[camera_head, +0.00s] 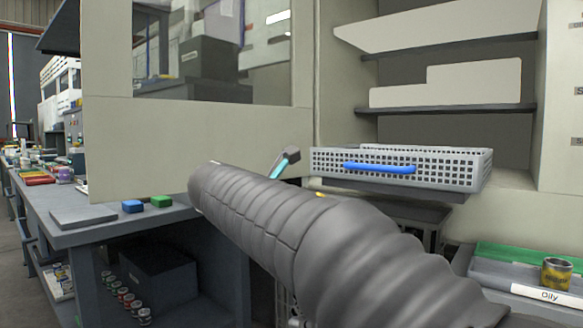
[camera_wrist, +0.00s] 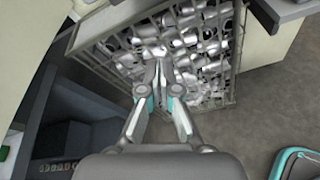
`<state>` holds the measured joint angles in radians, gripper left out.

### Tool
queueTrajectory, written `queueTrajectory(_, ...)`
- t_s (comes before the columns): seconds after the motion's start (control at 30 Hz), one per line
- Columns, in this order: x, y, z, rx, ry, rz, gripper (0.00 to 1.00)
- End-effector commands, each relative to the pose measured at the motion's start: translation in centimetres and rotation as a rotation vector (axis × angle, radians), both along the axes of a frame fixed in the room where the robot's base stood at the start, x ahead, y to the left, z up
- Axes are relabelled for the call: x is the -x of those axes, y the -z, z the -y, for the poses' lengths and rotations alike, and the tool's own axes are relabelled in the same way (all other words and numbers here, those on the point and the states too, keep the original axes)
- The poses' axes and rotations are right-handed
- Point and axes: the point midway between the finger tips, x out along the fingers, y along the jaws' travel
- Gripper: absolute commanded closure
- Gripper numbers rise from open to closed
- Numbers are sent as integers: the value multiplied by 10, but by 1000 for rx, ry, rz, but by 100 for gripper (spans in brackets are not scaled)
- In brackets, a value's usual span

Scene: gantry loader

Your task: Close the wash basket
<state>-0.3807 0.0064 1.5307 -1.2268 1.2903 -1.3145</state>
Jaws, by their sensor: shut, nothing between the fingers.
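The wash basket (camera_head: 330,162) is a light grey mesh basket with a blue handle (camera_head: 380,168) on its front. It sticks out of the machine's opening. In the head view only a grey and cyan piece of my gripper (camera_head: 289,157) shows at the basket's left end; my arm hides the rest. I cannot tell whether it touches the basket.
A pale panel with a window (camera_head: 190,140) stands left of the opening. A grey bench (camera_head: 85,217) at left holds a blue block (camera_head: 132,206) and a green block (camera_head: 161,201). At lower right is a bin labelled "Oily" (camera_head: 535,292) with a can (camera_head: 556,273).

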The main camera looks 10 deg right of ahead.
Motion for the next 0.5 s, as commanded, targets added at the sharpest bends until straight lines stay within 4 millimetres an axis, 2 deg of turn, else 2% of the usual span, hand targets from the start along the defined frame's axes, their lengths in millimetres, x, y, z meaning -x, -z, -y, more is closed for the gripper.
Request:
queueTrajectory(0.03, -17, -14, -16, 102, -23, -23, 100)
queueTrajectory(0.1, -31, -34, -31, 232, -38, -50, 100)
queueTrajectory(0.23, -46, -59, -53, 399, -43, -85, 100)
queueTrajectory(0.37, -52, -71, -63, 476, -37, -101, 100)
queueTrajectory(0.5, -59, -74, -57, 491, -34, -105, 100)
